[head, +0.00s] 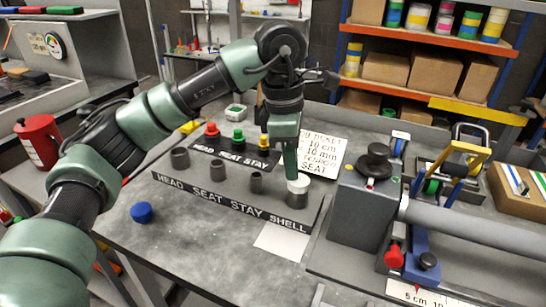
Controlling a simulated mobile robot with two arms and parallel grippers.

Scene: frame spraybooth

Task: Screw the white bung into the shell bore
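The white bung (301,183) sits at the top of the dark shell bore (297,200), the rightmost collar on the grey block (236,205) lettered HEAD SEAT STAY SHELL. The bung looks about upright, and I cannot tell how deep it sits. My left gripper (291,177) points down from above, with its green fingertip at the left and back edge of the bung. Its fingers overlap in this view, so I cannot tell whether they are closed on the bung. My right gripper is not in view.
Other dark collars stand left along the block. A blue cap (141,212) lies on the bench at front left. Red (211,129), green (238,135) and yellow-based knobs stand behind. A written card (322,152) and a grey fixture (362,208) with a tube are to the right.

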